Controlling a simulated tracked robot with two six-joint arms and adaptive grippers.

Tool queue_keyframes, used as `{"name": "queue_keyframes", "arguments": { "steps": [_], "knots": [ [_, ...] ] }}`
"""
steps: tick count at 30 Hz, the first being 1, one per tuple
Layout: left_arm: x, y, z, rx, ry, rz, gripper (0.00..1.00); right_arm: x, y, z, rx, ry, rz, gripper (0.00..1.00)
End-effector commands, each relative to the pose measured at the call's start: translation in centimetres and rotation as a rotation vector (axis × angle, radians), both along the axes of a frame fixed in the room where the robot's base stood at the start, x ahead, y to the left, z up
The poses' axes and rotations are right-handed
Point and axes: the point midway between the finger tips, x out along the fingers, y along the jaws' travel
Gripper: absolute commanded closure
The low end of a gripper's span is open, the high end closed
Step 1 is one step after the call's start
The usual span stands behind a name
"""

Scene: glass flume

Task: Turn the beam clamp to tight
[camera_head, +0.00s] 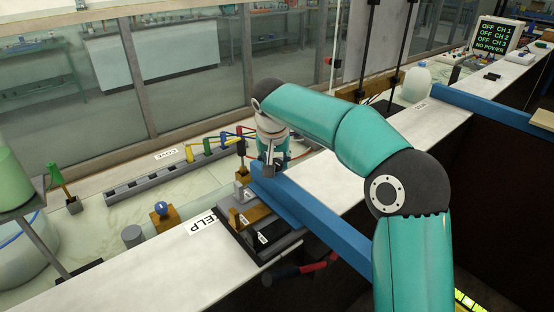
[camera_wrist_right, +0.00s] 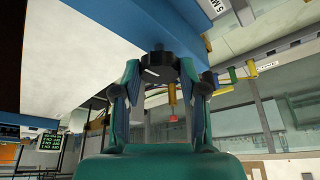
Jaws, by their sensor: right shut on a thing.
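The blue beam (camera_head: 318,217) runs diagonally across the white ledge, its far end under my right gripper (camera_head: 272,160). In the right wrist view a round black knob, the beam clamp (camera_wrist_right: 160,66), sits at the blue beam (camera_wrist_right: 120,14) and carries a short pale mark. My right gripper (camera_wrist_right: 162,82) has its two fingers on either side of this knob and is shut on it. In the head view the gripper and wrist mostly hide the clamp, and its tight marking cannot be read. My left gripper is in neither view.
A row of coloured taps (camera_head: 207,147) stands on a grey rail behind the gripper. Labelled blocks (camera_head: 250,214) lie just in front of it. A green lamp (camera_head: 57,174) stands at left. A monitor (camera_head: 495,38) at the back right reads NO POWER. The front ledge (camera_head: 160,278) is clear.

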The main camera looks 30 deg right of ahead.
Motion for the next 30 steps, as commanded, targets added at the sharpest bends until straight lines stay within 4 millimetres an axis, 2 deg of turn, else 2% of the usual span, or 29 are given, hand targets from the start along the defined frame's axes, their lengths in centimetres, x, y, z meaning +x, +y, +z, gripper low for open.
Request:
{"name": "queue_keyframes", "arguments": {
  "steps": [7,20,21,24,30],
  "knots": [
    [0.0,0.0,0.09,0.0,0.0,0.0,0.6,0.11,0.09,0.15,0.001,-0.005,-0.061,0.93],
    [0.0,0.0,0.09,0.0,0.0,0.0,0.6,0.12,0.12,0.12,0.003,-0.005,-0.072,0.93],
    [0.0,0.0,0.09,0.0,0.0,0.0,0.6,0.12,0.12,0.12,0.003,-0.005,-0.072,0.51],
    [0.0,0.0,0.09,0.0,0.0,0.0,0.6,0.1,0.11,0.09,0.002,-0.004,-0.071,0.35],
    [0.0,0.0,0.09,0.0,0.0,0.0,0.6,0.06,0.09,0.04,0.002,-0.001,-0.071,0.33]
  ]
}}
